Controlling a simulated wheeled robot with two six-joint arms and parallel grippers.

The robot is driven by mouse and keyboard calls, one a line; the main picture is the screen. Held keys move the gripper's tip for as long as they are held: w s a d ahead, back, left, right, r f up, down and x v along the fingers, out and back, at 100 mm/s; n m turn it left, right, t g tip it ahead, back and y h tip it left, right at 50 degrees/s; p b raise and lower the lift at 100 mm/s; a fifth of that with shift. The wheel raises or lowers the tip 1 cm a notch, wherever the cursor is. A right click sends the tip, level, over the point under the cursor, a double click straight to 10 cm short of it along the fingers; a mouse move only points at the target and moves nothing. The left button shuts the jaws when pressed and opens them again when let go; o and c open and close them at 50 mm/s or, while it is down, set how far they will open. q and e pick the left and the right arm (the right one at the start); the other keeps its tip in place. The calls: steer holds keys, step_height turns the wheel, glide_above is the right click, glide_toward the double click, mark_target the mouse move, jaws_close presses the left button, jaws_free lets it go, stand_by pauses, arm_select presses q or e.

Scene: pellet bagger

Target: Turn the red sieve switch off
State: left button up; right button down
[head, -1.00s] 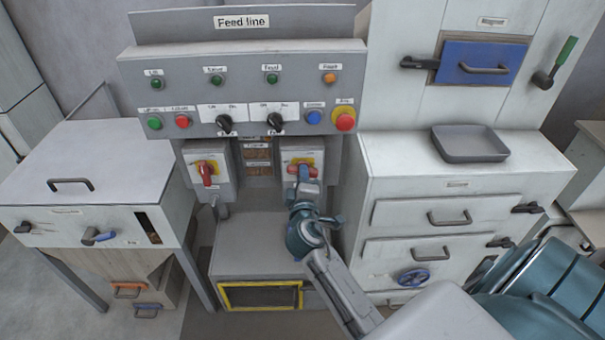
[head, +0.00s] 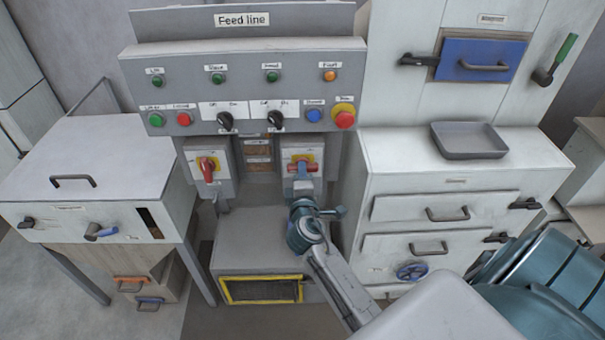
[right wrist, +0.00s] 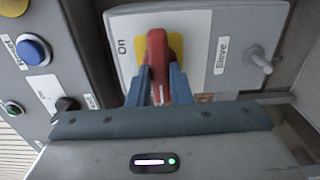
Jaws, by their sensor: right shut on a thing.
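The sieve switch is a grey box (right wrist: 195,22) with a yellow plate and a red handle (right wrist: 158,50); a "Sieve" label and an "On" label show in the right wrist view. In the head view the red handle (head: 316,168) lies crosswise on the right-hand box under the panel. My right gripper (right wrist: 158,80) is shut on the red handle, with one blue finger on each side of it. It also shows in the head view (head: 303,178), reaching up from below. My left gripper is out of view.
A similar box with a red handle (head: 207,169) stands to the left. The feed line panel (head: 245,95) with buttons and black knobs overhangs both. A white drawer cabinet (head: 385,190) stands close on the right. A grey ledge (head: 240,250) lies below.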

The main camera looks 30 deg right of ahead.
steer(key=c, duration=1.3)
jaws_free()
steer(key=b+v, duration=0.3)
steer(key=v, duration=0.7)
steer(key=shift+s+a+b, duration=0.2)
steer(key=shift+s+b, duration=0.1)
steer(key=shift+s, duration=0.05)
